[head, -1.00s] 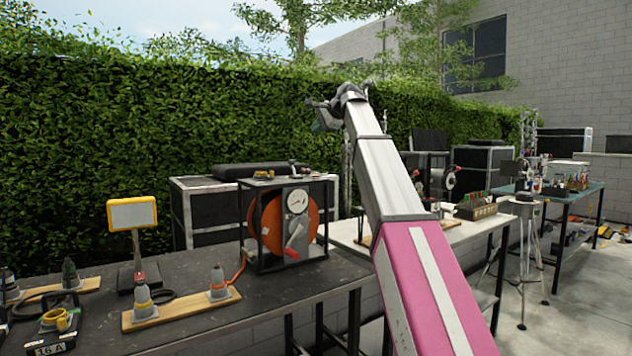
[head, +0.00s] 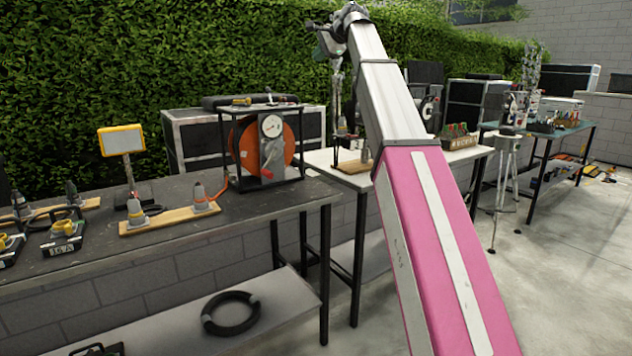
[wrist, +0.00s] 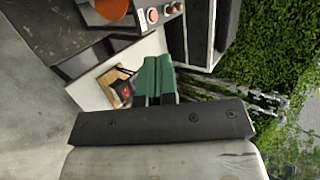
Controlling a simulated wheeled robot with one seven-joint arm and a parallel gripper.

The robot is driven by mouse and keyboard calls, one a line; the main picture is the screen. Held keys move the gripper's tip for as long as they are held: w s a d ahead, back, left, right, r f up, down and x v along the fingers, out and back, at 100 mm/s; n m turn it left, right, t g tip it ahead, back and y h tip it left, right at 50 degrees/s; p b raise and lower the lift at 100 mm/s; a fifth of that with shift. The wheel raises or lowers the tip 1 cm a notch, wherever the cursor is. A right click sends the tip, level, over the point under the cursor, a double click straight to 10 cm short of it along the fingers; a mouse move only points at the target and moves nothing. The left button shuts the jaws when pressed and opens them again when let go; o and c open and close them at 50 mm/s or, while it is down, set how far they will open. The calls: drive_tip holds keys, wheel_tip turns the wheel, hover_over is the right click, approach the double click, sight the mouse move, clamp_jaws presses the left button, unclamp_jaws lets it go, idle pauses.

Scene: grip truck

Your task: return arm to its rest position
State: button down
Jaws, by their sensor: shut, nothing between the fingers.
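My gripper (head: 326,42) is at the top of the head view, at the far end of my raised pink and white arm, in front of the hedge. It is small there and partly hidden by my wrist. In the wrist view its green fingers (wrist: 157,78) are together, with nothing between them. Below and beyond the fingers, the wrist view shows a white tabletop and a small wooden board (wrist: 114,88) with a dark device on it. The gripper is apart from these things.
A dark workbench (head: 95,250) on the left holds an orange reel in a black frame (head: 265,150), a yellow-framed lamp (head: 121,140) and connectors on boards. A black ring (head: 230,313) lies on its lower shelf. A tripod (head: 505,180) stands right of my arm.

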drive_tip(key=s+d+f+n+g+h, duration=0.1)
drive_tip(key=s+d+f, duration=0.15)
drive_tip(key=f, duration=1.25)
drive_tip(key=s+d+f+n+g+h, duration=0.15)
drive_tip(key=d+f, duration=0.25)
drive_tip(key=f, duration=1.2)
drive_tip(key=s+d+f+n+h, duration=0.1)
drive_tip(key=s+d+f+h, duration=0.15)
drive_tip(key=f, duration=1.25)
drive_tip(key=s+d+f+n+g+h, duration=0.1)
drive_tip(key=s+d+f+n+g, duration=0.1)
drive_tip(key=s+f, duration=1.1)
drive_tip(key=s+d+f+n+g+h, duration=0.2)
drive_tip(key=s+d+f+n, duration=0.2)
drive_tip(key=s+f, duration=0.9)
drive_tip(key=d+f, duration=0.3)
drive_tip(key=f, duration=0.3)
drive_tip(key=shift+s+d+g, duration=0.25)
drive_tip(key=shift+s+g, duration=0.1)
drive_tip(key=shift+s, duration=0.05)
drive_tip(key=shift+f+n, duration=0.1)
drive_tip(key=shift+n, duration=0.15)
